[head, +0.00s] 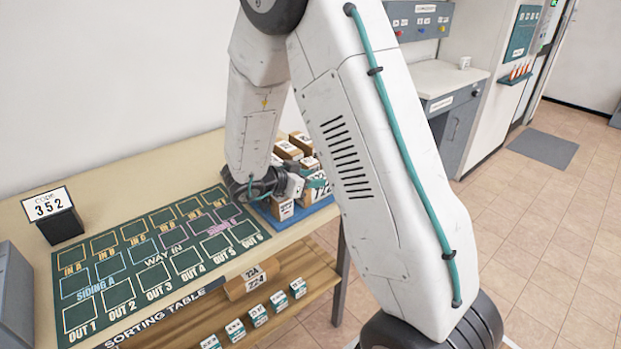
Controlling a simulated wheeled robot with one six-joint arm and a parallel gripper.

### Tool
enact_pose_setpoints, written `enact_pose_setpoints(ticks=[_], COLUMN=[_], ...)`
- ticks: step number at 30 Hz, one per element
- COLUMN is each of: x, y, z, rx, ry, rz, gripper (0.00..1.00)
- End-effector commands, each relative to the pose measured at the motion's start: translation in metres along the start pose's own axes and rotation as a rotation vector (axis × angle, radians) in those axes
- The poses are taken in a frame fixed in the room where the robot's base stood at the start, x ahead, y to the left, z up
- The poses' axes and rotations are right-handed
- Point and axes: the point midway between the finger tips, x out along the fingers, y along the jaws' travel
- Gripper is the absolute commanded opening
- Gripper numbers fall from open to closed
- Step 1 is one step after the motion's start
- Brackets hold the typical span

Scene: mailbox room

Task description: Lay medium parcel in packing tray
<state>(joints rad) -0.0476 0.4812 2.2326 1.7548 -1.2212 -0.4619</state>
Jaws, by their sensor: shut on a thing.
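My gripper (298,184) is at the right end of the sorting table, low over the blue packing tray (285,211). It is shut on a brown parcel (316,190) with a white printed label. The parcel is at or just above the tray; I cannot tell whether it touches the bottom. My wrist and upper arm hide much of the tray and part of the parcel. Other brown labelled parcels (288,150) sit close behind my gripper.
The green sorting board (150,258) with empty marked squares lies left of the tray. A code sign reading 352 (48,205) stands at the back left. A brown parcel (252,279) and several small teal-and-white boxes (258,315) are on the lower shelf.

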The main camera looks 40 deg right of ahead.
Motion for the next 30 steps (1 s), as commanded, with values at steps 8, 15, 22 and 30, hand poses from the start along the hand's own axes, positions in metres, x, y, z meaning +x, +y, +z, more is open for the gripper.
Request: enact_pose_setpoints(ticks=[8,15,22,30], x=[0.000,0.000,-0.002,-0.050], y=[0.000,0.000,0.000,-0.001], z=[0.001,0.002,-0.002,-0.001], rx=[0.000,0.000,0.002,0.001], ry=[0.001,0.000,0.000,0.000], rz=[-0.001,-0.001,-0.002,-0.006], gripper=[0.11,0.62,0.62,0.62])
